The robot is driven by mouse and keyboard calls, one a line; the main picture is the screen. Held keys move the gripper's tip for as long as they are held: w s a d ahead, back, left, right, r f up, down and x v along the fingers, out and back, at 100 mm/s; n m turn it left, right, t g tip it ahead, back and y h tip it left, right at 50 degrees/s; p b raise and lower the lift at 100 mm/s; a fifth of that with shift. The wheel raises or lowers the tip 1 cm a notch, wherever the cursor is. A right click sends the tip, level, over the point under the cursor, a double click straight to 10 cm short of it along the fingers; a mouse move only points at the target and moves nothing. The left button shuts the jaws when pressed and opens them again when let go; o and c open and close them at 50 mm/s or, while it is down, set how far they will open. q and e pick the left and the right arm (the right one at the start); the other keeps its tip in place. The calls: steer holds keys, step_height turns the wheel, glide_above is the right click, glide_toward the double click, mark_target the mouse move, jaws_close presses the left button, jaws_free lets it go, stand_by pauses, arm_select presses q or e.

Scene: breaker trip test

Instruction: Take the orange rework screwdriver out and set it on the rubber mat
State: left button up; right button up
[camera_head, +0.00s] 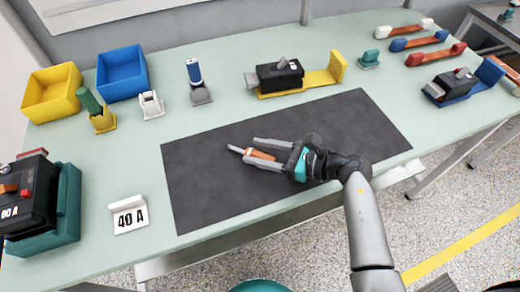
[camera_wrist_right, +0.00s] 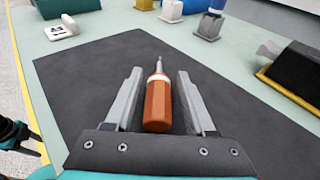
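The orange-handled screwdriver (camera_head: 261,155) lies on the black rubber mat (camera_head: 345,125), its grey shaft pointing left in the head view. In the right wrist view its handle (camera_wrist_right: 158,103) is between my right gripper's fingers, with a gap on each side. My right gripper (camera_head: 262,152) is open around the handle, low over the mat; the wrist view shows the fingers (camera_wrist_right: 158,98) not touching it. A dark part at the left edge of the wrist view looks like my left arm; its fingers cannot be made out.
Behind the mat stand a yellow bin (camera_head: 52,92), a blue bin (camera_head: 123,72), several small holders and a breaker on a yellow base (camera_head: 300,82). The mat is otherwise clear.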

steer(key=shift+o, duration=1.3)
steer(key=v, duration=1.5)
steer(key=shift+s+d+r, duration=0.1)
